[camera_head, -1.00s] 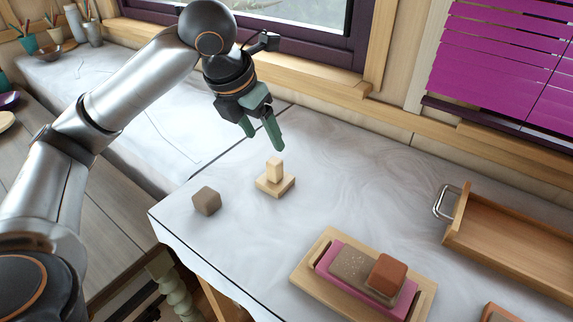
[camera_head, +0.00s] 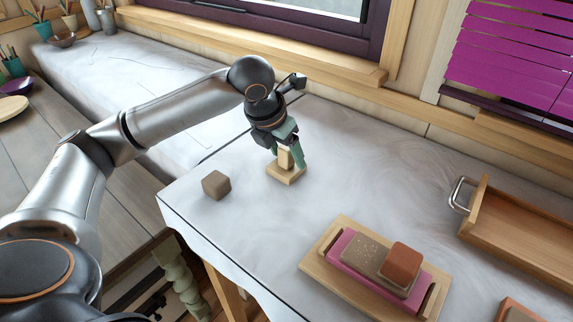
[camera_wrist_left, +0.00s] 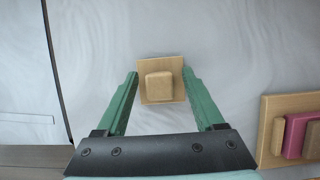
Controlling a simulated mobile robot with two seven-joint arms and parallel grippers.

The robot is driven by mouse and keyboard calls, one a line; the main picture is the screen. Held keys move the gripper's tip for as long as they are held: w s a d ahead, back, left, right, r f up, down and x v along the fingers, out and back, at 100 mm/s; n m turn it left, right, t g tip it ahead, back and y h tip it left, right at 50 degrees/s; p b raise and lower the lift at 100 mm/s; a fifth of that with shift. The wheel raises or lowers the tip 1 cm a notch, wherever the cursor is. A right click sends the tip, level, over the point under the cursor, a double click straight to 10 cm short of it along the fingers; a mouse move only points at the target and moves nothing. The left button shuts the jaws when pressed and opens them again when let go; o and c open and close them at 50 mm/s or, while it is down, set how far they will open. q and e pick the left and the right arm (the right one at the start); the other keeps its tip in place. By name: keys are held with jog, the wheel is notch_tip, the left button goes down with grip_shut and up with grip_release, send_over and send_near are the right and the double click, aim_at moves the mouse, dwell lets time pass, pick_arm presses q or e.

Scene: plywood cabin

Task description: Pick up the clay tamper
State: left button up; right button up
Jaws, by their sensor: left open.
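The clay tamper (camera_head: 286,173) is a pale wooden block with a square base and an upright handle. It stands on the white marbled worktop. My left gripper (camera_head: 288,160) is just above it, pointing down, with its green fingers on either side of the handle. In the left wrist view the tamper (camera_wrist_left: 160,87) lies between the tips of my left gripper (camera_wrist_left: 160,84), with a gap on each side of the handle. The gripper is open and holds nothing. Part of the handle is hidden by the fingers in the head view. My right gripper is not in view.
A brown cube (camera_head: 216,185) sits left of the tamper. A wooden tray (camera_head: 318,262) with a pink holder and blocks stands nearer, at right. A wooden box with a metal handle (camera_head: 460,195) is at far right. The worktop behind the tamper is clear.

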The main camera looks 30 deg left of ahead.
pick_arm(q)
grip_shut()
dwell(0.5)
